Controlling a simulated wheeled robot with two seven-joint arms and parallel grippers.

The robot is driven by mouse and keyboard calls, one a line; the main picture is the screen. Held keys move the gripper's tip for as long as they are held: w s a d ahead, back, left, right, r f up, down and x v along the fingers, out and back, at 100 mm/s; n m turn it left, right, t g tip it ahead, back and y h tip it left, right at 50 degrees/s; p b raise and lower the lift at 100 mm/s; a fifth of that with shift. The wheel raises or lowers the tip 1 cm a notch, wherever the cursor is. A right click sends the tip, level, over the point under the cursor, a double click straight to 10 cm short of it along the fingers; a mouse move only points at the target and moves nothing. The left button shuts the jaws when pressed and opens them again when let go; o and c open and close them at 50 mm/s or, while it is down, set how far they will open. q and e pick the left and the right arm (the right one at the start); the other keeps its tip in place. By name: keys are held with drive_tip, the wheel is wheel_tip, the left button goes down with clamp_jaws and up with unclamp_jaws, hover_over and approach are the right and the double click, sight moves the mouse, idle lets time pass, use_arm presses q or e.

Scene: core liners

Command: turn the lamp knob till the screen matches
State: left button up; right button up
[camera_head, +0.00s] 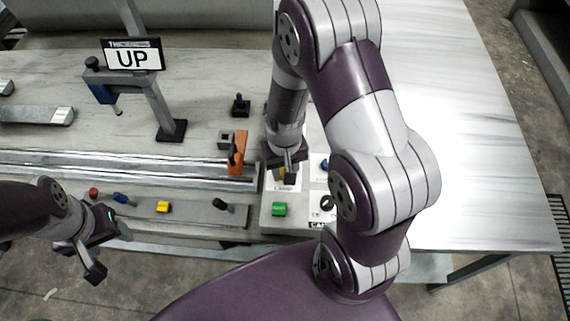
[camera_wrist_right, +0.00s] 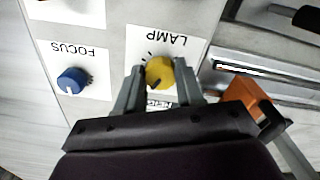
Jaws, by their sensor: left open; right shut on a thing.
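The yellow lamp knob (camera_wrist_right: 159,72) sits on a white plate marked LAMP in the right wrist view. My right gripper (camera_wrist_right: 158,88) is shut on the knob, one finger on each side of it. In the head view my right gripper (camera_head: 287,172) reaches down onto the panel and mostly hides the knob. The screen (camera_head: 133,55) at the back left reads UP, with a smaller line above that is partly legible. My left gripper (camera_head: 108,250) is open and empty at the lower left, near the table's front edge.
A blue FOCUS knob (camera_wrist_right: 73,80) sits beside the lamp plate. A green button (camera_head: 279,209) and a black knob (camera_head: 327,203) are on the same panel. An orange block (camera_head: 238,152) stands at the rail's end. The table's right side is clear.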

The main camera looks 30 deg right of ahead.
drive_tip(key=shift+w+r+m+p, duration=0.15)
drive_tip(key=shift+m+p, duration=0.3)
drive_tip(key=shift+m, duration=0.75)
drive_tip(key=o, duration=1)
drive_tip(key=shift+o, duration=0.2)
wheel_tip(320, 180, up, 13)
drive_tip(key=shift+f, duration=0.2)
